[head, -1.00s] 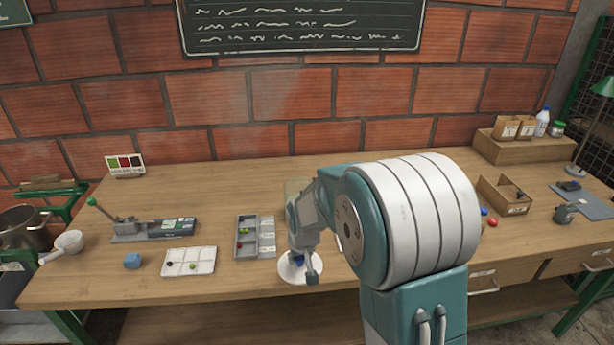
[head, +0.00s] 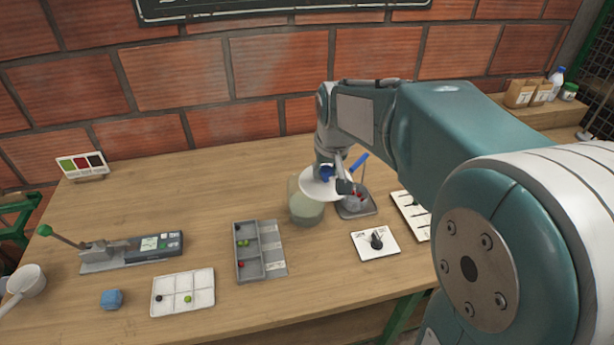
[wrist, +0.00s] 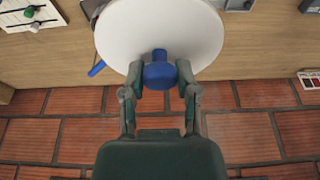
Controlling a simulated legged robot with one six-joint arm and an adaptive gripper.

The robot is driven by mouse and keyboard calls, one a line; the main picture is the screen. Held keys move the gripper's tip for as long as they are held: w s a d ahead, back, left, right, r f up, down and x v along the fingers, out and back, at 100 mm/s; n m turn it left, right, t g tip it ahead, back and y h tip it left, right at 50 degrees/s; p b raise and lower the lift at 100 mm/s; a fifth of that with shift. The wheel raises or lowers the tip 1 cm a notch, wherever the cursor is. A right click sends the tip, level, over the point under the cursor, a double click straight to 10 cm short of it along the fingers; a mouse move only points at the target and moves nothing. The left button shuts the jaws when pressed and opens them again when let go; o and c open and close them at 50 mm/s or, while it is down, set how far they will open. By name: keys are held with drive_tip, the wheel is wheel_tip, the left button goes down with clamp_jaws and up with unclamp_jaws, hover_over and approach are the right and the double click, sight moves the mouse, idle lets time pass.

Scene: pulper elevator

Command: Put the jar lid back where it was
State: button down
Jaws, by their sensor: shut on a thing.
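The jar lid (head: 316,186) is a white disc with a blue knob. My gripper (head: 338,176) is shut on the blue knob, and the lid hangs tilted in the head view. In the wrist view the lid (wrist: 160,30) is large at the top, with its knob (wrist: 159,72) between the two fingers of my gripper (wrist: 160,85). A glass jar (head: 306,208) with cloudy greenish contents stands on the table just below and left of the lid. The lid overlaps the jar's upper right in the picture. I cannot tell whether they touch.
A grey tray with a blue-handled tool (head: 357,204) stands right of the jar. A grey sorting box (head: 248,272) stands to its left, and a white card with a dark item (head: 375,242) in front right. The brick wall (head: 220,130) rises behind the table.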

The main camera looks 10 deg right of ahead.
drive_tip(key=w+a+f, duration=0.1)
drive_tip(key=w+f, duration=1.1)
drive_tip(key=shift+f, duration=0.2)
drive_tip(key=shift+c, duration=1.8)
unclamp_jaws()
drive_tip(key=shift+a+f, duration=0.1)
drive_tip(key=shift+r, duration=0.2)
